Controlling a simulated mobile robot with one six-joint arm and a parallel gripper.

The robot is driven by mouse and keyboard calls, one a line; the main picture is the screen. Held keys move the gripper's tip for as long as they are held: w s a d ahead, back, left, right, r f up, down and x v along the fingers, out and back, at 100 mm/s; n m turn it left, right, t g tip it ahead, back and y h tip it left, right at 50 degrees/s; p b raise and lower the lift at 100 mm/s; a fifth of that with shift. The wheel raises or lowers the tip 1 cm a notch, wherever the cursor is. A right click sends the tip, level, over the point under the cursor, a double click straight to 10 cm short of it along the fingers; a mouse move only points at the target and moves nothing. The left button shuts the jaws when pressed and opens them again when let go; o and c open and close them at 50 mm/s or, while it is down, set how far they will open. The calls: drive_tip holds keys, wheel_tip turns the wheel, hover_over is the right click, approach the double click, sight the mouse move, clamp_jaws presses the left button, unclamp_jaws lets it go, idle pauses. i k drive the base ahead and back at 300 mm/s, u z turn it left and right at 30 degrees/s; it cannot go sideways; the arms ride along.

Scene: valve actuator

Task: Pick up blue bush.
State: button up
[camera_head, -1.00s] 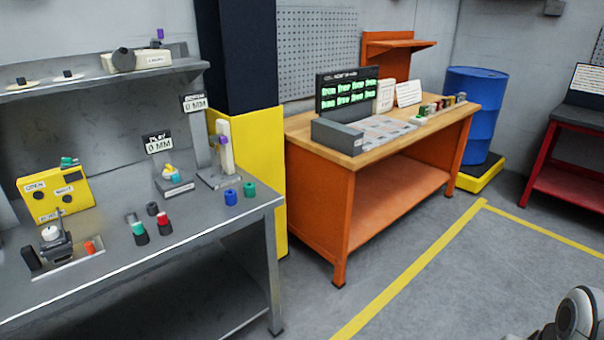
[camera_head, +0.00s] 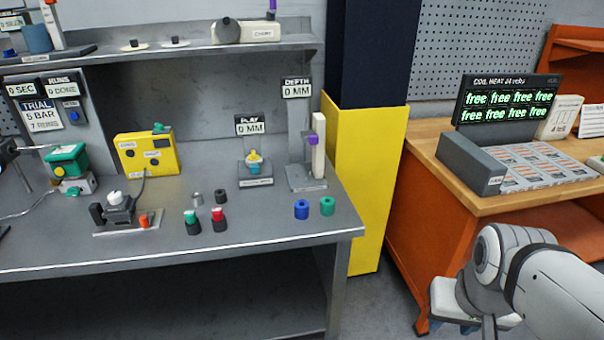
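The blue bush (camera_head: 301,209) is a short blue cylinder with a hole in its top. It stands upright near the right front corner of the grey metal bench (camera_head: 270,232), just left of a similar green bush (camera_head: 327,206). My arm shows at the lower right, in front of the orange workbench. Its end, with my gripper (camera_head: 478,322), hangs low near the bottom edge and is well to the right of the blue bush. The fingers are mostly cut off or hidden, so their opening cannot be made out.
Behind the bushes stands a depth gauge (camera_head: 306,172) with a purple part. Small red-topped (camera_head: 218,219) and green-topped (camera_head: 192,222) cylinders stand to the left. A yellow pillar base (camera_head: 366,185) rises beside the bench's right end. The bench front around the bushes is clear.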

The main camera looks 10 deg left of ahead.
sight(301, 206)
drive_tip(key=u, duration=0.75)
drive_tip(key=i, duration=1.05)
drive_tip(key=u, duration=0.55)
drive_tip(key=k, duration=0.8)
drive_tip(key=u, duration=0.2)
drive_tip(key=i, duration=0.85)
drive_tip(key=z, duration=0.1)
